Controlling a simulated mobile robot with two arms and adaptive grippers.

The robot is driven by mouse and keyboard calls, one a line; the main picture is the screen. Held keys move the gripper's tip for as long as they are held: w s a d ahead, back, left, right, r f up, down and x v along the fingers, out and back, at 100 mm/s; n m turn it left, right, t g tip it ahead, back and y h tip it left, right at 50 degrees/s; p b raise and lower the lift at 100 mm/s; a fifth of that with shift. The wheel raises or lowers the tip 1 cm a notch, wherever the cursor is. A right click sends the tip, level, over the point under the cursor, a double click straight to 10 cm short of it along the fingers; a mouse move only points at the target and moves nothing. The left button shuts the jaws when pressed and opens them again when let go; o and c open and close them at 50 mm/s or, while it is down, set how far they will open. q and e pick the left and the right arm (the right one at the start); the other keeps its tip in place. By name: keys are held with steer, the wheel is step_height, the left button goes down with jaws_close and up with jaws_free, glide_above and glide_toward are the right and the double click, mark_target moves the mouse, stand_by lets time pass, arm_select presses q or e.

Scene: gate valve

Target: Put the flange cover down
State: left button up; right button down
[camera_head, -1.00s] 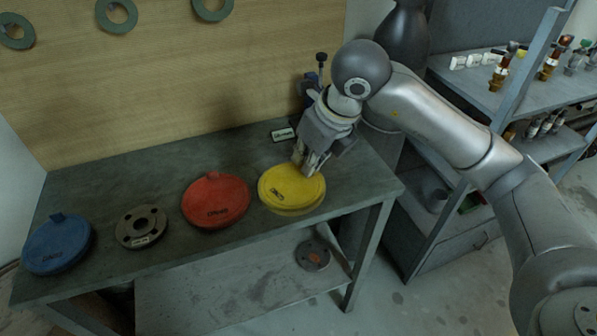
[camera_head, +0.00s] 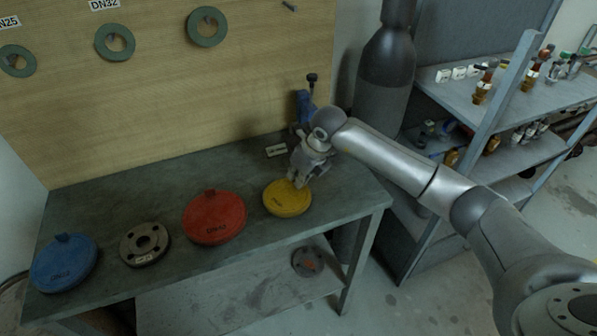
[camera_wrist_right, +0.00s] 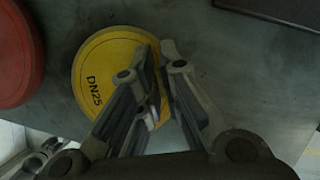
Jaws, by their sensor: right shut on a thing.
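The yellow flange cover (camera_head: 284,200), marked DN25, lies flat at the right part of the workbench, on its top or too close above it to tell apart. My right gripper (camera_head: 299,183) comes down on the cover's far right edge and is shut on it. In the right wrist view the yellow cover (camera_wrist_right: 103,72) shows below the fingers (camera_wrist_right: 168,52), which are close together at its edge. The gripped part is hidden by the fingers. My left gripper is not in view.
A red cover (camera_head: 214,220) lies just left of the yellow one. A grey flange (camera_head: 144,246) and a blue cover (camera_head: 63,264) lie further left. A blue vise-like tool (camera_head: 305,105) stands behind my gripper. The workbench (camera_head: 345,195) is clear at right.

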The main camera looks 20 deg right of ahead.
steer(key=shift+f, duration=0.2)
steer(key=c, duration=1.6)
jaws_free()
steer(key=shift+f, duration=0.1)
steer(key=shift+r, duration=0.2)
steer(key=shift+s+d+r, duration=0.1)
steer(key=shift+d+r, duration=0.05)
steer(key=shift+r, duration=0.1)
steer(key=b+v, duration=0.3)
steer(key=v, duration=0.8)
steer(key=shift+s+r, duration=0.15)
